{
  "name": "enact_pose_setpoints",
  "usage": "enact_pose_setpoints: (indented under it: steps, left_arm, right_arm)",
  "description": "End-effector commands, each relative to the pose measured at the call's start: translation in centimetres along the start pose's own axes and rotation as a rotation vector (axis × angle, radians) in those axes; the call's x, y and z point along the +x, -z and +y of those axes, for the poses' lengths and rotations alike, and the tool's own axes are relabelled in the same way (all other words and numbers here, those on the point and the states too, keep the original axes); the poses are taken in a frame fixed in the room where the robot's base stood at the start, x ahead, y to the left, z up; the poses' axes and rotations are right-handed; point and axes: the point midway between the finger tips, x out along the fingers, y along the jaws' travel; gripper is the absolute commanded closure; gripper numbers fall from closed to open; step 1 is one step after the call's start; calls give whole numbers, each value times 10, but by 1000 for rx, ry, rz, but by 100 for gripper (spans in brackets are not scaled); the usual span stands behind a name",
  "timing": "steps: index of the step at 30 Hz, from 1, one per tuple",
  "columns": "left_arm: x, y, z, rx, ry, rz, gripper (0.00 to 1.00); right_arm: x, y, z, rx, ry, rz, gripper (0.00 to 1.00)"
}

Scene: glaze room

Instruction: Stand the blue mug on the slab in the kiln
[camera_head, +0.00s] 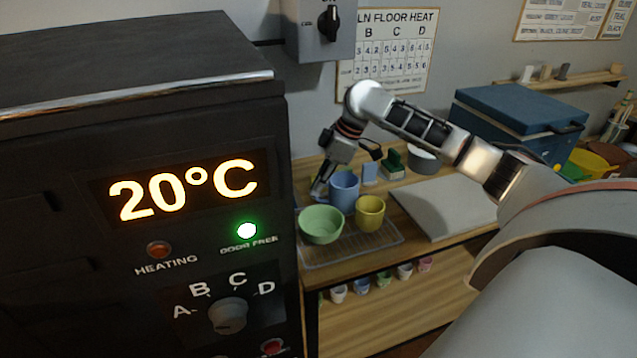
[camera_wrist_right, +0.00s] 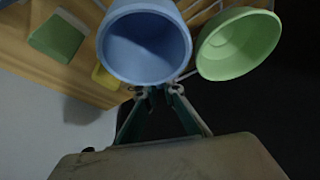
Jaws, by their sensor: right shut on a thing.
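The blue mug (camera_head: 345,188) stands upright among the pots on the wooden bench, behind the green bowl and the yellow cup. My right gripper (camera_head: 322,186) is at the mug's left side. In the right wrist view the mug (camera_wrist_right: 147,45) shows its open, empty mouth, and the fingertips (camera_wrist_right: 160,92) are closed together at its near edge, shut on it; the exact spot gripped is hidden. The kiln (camera_head: 120,250) is the dark box at left, its panel reading 20°C with the green DOOR FREE lamp lit. Its inside and the slab are not visible. My left gripper is not in view.
A green bowl (camera_head: 320,225) and a yellow cup (camera_head: 369,214) crowd the mug by a wire rack (camera_head: 388,240). A grey board (camera_head: 445,208) lies to the right. A blue chest (camera_head: 515,115) stands behind. Small cups hang or stand below the bench top.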

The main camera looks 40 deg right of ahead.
Motion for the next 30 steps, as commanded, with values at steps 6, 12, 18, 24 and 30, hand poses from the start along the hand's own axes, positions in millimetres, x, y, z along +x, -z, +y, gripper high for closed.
enact_pose_setpoints:
  steps: [6,12,18,24,30]
  left_arm:
    - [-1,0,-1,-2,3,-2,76]
    - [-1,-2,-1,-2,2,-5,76]
    - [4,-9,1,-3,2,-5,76]
    - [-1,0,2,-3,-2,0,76]
    - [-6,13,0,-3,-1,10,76]
  right_arm:
    - [1,0,0,0,1,-1,75]
    - [1,0,0,0,0,0,75]
    - [1,0,0,0,-1,1,75]
    - [-39,1,1,0,-5,-1,75]
    - [-82,2,0,0,-3,0,75]
